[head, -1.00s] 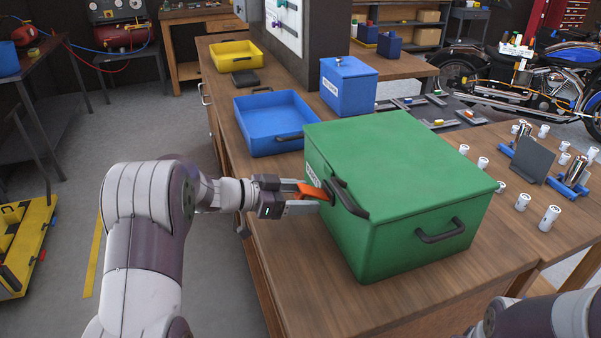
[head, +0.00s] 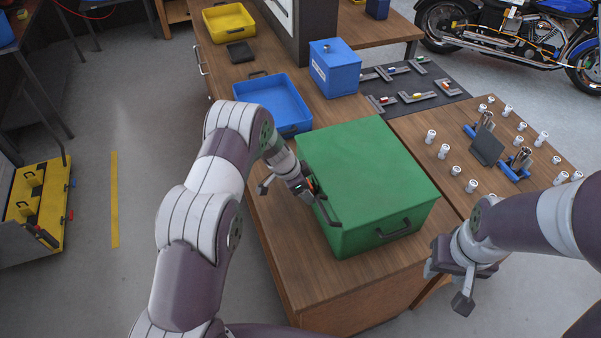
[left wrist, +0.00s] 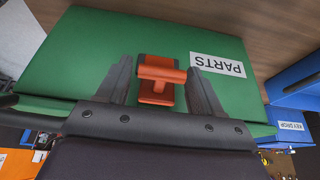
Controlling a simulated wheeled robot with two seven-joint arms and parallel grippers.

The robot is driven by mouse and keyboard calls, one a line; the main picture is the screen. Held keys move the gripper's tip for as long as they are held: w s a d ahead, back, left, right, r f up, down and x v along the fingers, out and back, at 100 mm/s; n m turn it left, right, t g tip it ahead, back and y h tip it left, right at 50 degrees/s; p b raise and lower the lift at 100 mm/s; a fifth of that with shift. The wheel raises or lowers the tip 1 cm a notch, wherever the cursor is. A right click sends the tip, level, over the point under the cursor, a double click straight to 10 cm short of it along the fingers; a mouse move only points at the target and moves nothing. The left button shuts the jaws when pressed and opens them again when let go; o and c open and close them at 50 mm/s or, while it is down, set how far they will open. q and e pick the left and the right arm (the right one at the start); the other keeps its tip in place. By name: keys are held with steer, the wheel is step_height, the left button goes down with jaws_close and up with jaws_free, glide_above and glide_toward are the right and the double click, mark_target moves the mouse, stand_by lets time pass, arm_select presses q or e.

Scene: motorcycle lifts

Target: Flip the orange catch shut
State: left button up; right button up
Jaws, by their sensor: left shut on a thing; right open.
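The green box (head: 365,165) stands on the wooden bench with its lid down. Its orange catch (left wrist: 158,78) is on the side wall, beside a white "PARTS" label (left wrist: 218,66) in the left wrist view. In the head view only a sliver of the catch (head: 311,185) shows past my left gripper (head: 306,189). My left gripper (left wrist: 160,72) has a finger on each side of the catch and is shut on it, close to the box wall. The catch's exact angle is hard to tell. My right gripper (head: 446,288) is open and empty, in front of the bench's right part.
A blue tray (head: 250,97), a yellow tray (head: 229,37) and a blue box (head: 350,67) stand behind the green box. Several white cylinders (head: 431,136) and a dark plate (head: 487,149) are to its right. Bare bench top lies in front of the box.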

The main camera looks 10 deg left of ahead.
arm_select(q)
steer(key=shift+w+d+r+g+y+p, duration=0.2)
steer(key=shift+d+g+y+p, duration=0.15)
steer(key=shift+g+y+p, duration=0.25)
arm_select(e)
steer(key=shift+r, duration=1.15)
arm_select(q)
steer(key=o, duration=0.8)
steer(key=shift+o, duration=0.2)
steer(key=shift+r, duration=0.25)
steer(key=b+v, duration=0.4)
steer(key=v, duration=0.8)
steer(key=shift+b, duration=0.4)
arm_select(e)
step_height(320, 180, down, 5)
